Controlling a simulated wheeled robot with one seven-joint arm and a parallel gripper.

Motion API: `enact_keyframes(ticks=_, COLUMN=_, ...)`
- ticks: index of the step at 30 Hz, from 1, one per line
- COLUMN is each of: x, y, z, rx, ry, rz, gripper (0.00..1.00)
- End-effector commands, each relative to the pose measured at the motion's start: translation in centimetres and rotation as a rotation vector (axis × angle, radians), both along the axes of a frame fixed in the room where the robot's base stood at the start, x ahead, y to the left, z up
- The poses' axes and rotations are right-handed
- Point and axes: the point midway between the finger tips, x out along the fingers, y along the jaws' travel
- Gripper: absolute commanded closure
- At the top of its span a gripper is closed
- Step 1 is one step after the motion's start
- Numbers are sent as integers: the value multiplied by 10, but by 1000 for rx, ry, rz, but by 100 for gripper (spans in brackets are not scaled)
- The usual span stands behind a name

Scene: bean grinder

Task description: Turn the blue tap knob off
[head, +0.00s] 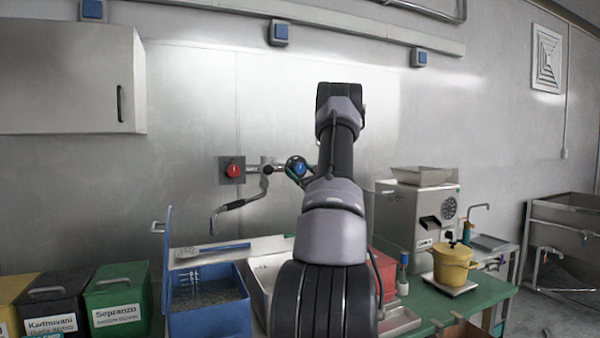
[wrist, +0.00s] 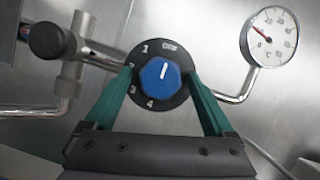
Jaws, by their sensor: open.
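The blue tap knob (wrist: 160,78) sits on a black round dial (wrist: 144,53) marked OFF and with numbers. Its white pointer line points up and slightly right, towards the OFF mark. My gripper (wrist: 159,74) is open, with one green finger on each side of the knob. The fingertips overlap the dial's left and right edges in the wrist view; I cannot tell whether they touch the knob. In the head view the blue knob (head: 300,168) shows just left of my arm, which hides most of the gripper.
A red knob (head: 234,170) is on the wall. The spout (head: 232,206) hangs above a blue water bin (head: 208,322). A grinder (head: 408,222) stands right.

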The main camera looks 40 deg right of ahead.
Motion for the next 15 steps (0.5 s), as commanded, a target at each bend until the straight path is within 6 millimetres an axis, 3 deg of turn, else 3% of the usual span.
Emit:
enact_keyframes(ticks=5, x=-16, y=1, z=-7, rx=1, ry=2, rz=-1, gripper=12)
enact_keyframes(ticks=15, x=-78, y=10, z=-32, rx=3, ry=2, rz=-3, gripper=12)
